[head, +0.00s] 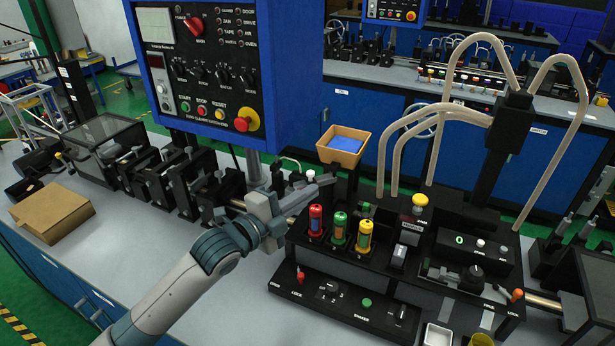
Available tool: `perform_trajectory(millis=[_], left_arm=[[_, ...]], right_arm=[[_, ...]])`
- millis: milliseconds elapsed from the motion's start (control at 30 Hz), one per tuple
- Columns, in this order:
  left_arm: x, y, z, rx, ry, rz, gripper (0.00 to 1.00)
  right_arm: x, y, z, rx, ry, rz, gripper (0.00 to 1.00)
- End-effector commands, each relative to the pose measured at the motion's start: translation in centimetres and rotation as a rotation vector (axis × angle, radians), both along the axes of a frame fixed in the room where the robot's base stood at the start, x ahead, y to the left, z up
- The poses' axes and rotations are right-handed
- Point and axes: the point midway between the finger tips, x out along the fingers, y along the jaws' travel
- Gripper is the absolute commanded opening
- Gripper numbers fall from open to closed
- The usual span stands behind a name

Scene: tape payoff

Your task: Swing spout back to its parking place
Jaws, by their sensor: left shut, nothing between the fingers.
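My left arm comes in from the lower left. Its gripper (328,182) is shut and empty, with dark fingers pointing right, above the back left of the black machine (400,290). It is left of and above the red, green and yellow capped vials (340,228). A black post (492,160) stands at the back right of the machine. Pale curved tubes (440,108) run from its head, some coming down on the left behind the vials. I cannot tell for certain which part is the spout. My right gripper is not in view.
A blue control panel (200,60) hangs above my left arm. A tan bin (343,145) with something blue inside stands behind the gripper. A row of black units (170,180) and a cardboard box (52,212) are on the left. The bench front at centre left is clear.

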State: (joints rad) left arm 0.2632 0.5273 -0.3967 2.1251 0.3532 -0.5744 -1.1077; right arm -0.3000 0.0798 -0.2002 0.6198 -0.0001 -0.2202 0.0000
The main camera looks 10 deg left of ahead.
Motion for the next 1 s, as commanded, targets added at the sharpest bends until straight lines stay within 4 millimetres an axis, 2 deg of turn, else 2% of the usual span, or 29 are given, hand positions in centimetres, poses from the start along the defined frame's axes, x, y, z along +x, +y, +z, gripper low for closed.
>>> perform_trajectory(millis=[33,200,300,400,600,1000], left_arm=[[0.9,-0.5,0.4,-0.004,0.002,0.000,0.00],[3.4,-2.0,0.2,-0.003,0.003,0.000,0.00],[4.4,-0.4,-0.2,0.003,0.003,0.002,0.00],[5.1,0.3,-0.5,0.002,0.001,0.001,0.00],[5.7,1.1,-0.8,0.000,0.001,0.000,0.00],[5.8,1.2,-0.9,0.001,-0.001,-0.002,0.00]], right_arm=[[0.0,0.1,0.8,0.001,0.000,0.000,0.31],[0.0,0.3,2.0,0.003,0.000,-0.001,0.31],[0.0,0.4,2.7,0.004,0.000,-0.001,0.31],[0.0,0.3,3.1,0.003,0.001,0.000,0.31],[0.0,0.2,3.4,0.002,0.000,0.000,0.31],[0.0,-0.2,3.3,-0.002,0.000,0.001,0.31]])
